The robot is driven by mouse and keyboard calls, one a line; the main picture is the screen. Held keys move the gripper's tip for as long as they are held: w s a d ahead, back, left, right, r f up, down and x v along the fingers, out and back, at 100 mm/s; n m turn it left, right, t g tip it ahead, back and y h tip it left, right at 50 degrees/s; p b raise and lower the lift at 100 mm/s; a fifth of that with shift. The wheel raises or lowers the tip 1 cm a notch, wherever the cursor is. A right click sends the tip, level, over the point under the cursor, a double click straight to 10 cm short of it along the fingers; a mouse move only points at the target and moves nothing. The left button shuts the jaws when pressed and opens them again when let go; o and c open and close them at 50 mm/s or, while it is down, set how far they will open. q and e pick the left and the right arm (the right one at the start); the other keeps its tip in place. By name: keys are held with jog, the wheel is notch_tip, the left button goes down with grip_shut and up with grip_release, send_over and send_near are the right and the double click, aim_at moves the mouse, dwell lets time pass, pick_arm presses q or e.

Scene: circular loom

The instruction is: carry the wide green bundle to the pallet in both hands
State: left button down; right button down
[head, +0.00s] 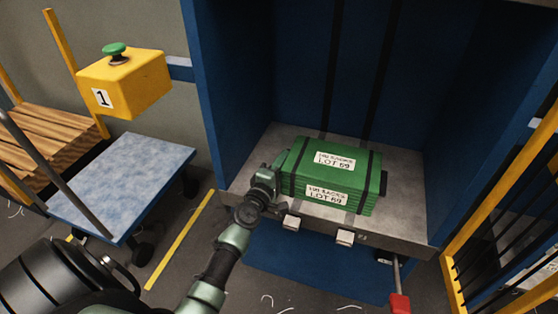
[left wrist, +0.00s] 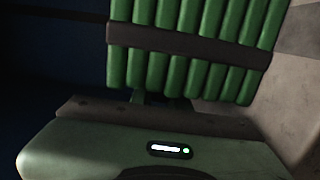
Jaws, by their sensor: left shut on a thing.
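The wide green bundle (head: 330,176), a flat stack with dark straps and white "LOT 69" labels, lies on the grey bed of the blue bay. My left gripper (head: 274,174) is at its left end, shut on it. In the left wrist view the bundle (left wrist: 190,70) shows green layers crossed by a dark bar; my left gripper (left wrist: 165,105) is against it, its fingertips mostly hidden. A dark block (head: 384,182) sticks out of the bundle's right end. My right gripper is not in view. A slatted wooden platform (head: 50,125), perhaps the pallet, is at the far left.
A blue-topped cart (head: 125,180) stands left of the bay, by a yellow box (head: 125,82) with a green button. Blue bay walls (head: 230,80) enclose the bundle's sides and back. A yellow rail fence (head: 500,200) is at right. A yellow line (head: 180,240) crosses the floor.

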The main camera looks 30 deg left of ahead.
pick_arm(q)
jog(key=shift+s+d+f, duration=0.1)
jog(key=shift+s+d, duration=0.05)
jog(key=shift+s, duration=0.1)
jog(key=c, duration=1.3)
grip_release()
jog(key=shift+w, duration=0.1)
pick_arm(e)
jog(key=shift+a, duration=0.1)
pick_arm(q)
jog(key=shift+s, duration=0.5)
jog(key=s, duration=0.5)
jog(key=shift+s+d, duration=0.25)
jog(key=shift+d, duration=0.15)
jog(key=shift+s+d, duration=0.1)
jog(key=shift+s, duration=0.5)
